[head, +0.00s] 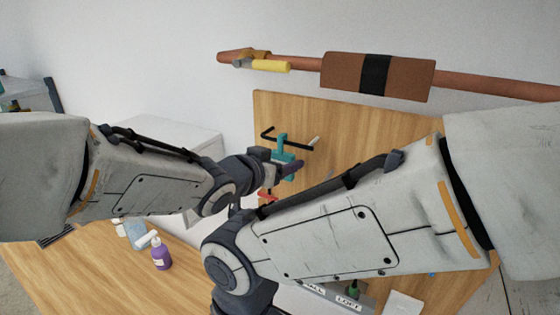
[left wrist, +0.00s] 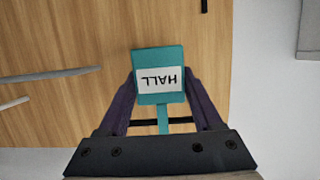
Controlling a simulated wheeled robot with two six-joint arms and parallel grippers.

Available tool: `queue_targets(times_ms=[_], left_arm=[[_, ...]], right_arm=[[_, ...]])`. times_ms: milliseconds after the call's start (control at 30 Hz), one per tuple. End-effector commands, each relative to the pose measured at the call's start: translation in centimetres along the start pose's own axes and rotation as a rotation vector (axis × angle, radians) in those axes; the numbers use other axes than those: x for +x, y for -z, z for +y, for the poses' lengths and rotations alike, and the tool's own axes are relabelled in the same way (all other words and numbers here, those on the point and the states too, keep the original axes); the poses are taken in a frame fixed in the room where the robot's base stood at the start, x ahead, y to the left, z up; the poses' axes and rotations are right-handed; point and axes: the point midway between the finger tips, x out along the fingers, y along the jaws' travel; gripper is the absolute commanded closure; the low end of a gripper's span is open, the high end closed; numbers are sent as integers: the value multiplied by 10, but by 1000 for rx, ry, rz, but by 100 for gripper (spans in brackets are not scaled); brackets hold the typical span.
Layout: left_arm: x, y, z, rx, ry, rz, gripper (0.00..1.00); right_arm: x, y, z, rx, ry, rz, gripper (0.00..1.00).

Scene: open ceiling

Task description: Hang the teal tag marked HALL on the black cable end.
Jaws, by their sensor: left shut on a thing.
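The teal tag marked HALL (left wrist: 159,72) is between the fingers of my left gripper (left wrist: 160,98); its white label reads upside down in the left wrist view. In the head view the teal tag (head: 282,155) stands in front of the wooden board, with my left gripper (head: 290,166) shut on it. A thin black bar, seemingly the black cable end (head: 299,147), crosses the tag's narrow teal stem near its top; it also shows in the left wrist view (left wrist: 182,121). I cannot tell whether the tag's loop is around it. My right gripper is out of view.
The upright wooden board (head: 350,120) has a pale cable end (head: 314,141) and a red piece (head: 267,197). A purple bottle (head: 161,254) stands on the wooden table (head: 100,280). A labelled grey holder (head: 330,294) is at the bottom. A copper pipe (head: 480,84) runs above the board.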

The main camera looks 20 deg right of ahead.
Motion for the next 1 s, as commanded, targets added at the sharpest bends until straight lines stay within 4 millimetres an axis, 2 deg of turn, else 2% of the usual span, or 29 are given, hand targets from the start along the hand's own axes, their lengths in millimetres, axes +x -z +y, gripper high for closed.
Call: queue_targets(times_ms=[367,400,467,500,767,867,1000], left_arm=[[1,-3,0,0,0,0,97],[1,-3,0,0,0,0,30],[1,-3,0,0,0,0,7],[1,-3,0,0,0,0,0],[-1,-3,0,0,0,0,0],[-9,-4,0,-1,1,2,0],[-32,-3,0,2,2,4,0]], right_arm=[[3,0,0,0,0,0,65],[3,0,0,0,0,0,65],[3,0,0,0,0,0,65],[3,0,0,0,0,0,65],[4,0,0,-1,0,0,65],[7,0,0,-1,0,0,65],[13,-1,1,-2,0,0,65]])
